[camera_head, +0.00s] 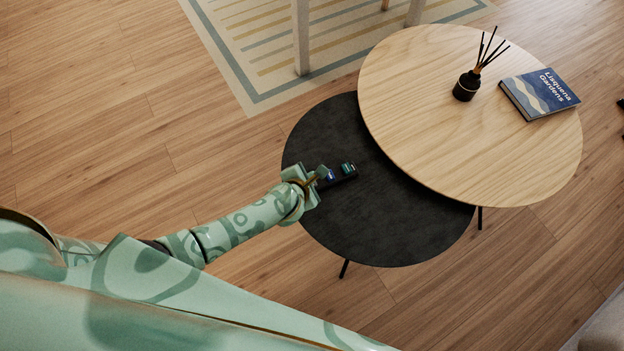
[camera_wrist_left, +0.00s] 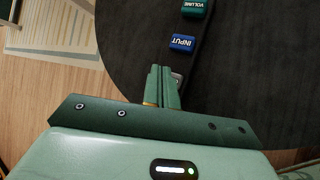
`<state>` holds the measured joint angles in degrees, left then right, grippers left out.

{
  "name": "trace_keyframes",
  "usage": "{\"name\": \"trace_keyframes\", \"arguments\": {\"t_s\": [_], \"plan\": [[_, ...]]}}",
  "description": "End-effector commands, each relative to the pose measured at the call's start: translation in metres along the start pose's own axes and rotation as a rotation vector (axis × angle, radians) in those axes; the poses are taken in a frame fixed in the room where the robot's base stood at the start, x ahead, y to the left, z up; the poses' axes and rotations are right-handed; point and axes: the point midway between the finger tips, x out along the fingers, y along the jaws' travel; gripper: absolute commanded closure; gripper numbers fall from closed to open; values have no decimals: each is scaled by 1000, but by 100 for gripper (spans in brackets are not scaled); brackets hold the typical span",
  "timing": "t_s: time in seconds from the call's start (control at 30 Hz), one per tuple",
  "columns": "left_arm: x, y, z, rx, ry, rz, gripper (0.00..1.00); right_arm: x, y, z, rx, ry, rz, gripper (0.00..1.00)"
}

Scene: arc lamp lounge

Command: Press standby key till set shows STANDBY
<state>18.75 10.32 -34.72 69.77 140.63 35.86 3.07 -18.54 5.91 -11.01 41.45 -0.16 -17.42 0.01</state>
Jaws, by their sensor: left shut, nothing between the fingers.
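A black key strip (camera_head: 346,178) lies on the low dark round table (camera_head: 400,225). A green key marked VOLUME (camera_wrist_left: 194,7) and a blue key marked INPUT (camera_wrist_left: 182,43) show in the left wrist view. In the head view the green key (camera_head: 348,168) is farther from my gripper than the blue key (camera_head: 331,175). My left gripper (camera_head: 321,173) is shut and empty at the strip's near end. In the wrist view its fingertips (camera_wrist_left: 164,72) largely cover a greyish key there; its label is hidden and contact cannot be told. The set's screen is not in view.
A higher light wood round table (camera_head: 450,130) overlaps the dark one. It holds a reed diffuser (camera_head: 466,86) and a blue book (camera_head: 540,94). A striped rug (camera_head: 270,45) with pale furniture legs lies behind. The dark table's front is clear.

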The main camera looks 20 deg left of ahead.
Motion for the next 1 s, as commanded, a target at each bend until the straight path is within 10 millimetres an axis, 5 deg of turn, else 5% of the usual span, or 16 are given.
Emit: {"name": "trace_keyframes", "arguments": {"t_s": [1.0], "plan": [[7,-5,-5,-1,0,0,100,6,-1,0,-1,-5,-3,35]]}}
